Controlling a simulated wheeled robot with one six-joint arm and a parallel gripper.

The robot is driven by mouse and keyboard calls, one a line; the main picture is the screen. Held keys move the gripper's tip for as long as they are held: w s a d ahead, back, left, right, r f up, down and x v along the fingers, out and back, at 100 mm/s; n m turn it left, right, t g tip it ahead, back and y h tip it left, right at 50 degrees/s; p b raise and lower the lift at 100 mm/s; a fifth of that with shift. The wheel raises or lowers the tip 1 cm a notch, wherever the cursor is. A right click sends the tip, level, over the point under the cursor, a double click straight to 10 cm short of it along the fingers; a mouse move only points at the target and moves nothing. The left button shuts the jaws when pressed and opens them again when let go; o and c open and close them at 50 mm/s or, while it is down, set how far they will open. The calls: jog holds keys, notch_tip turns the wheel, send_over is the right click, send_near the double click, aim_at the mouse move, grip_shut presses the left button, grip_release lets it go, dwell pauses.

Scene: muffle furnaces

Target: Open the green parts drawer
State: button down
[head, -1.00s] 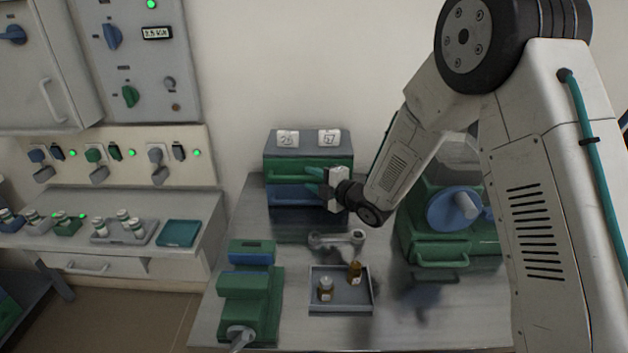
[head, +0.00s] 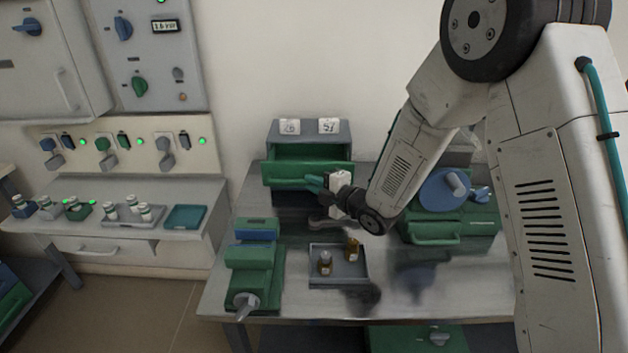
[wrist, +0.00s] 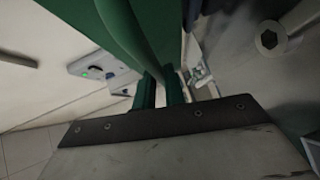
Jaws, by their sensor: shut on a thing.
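The green parts drawer (head: 285,184) stands out from the front of the small grey cabinet (head: 338,131) at the back of the bench. Its green inside shows behind the front. My gripper (head: 314,184) is at the right part of the drawer front, shut on its green handle. In the wrist view the green drawer front (wrist: 150,30) fills the top middle. My gripper's green fingers (wrist: 160,90) are close about the handle there. The blue drawer below is hidden by the green one.
A small tray (head: 312,281) with two brown bottles is nearer on the bench (head: 225,297). A green vise (head: 255,265) stands left of it, and a green machine with a blue wheel (head: 445,190) at the right. A wrench (head: 325,225) lies partly hidden under my arm.

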jog(key=shift+s, duration=1)
jog(key=c, duration=1.5)
grip_release()
jog(key=shift+s, duration=0.1)
jog(key=v, duration=0.7)
jog(key=shift+s+d, duration=0.2)
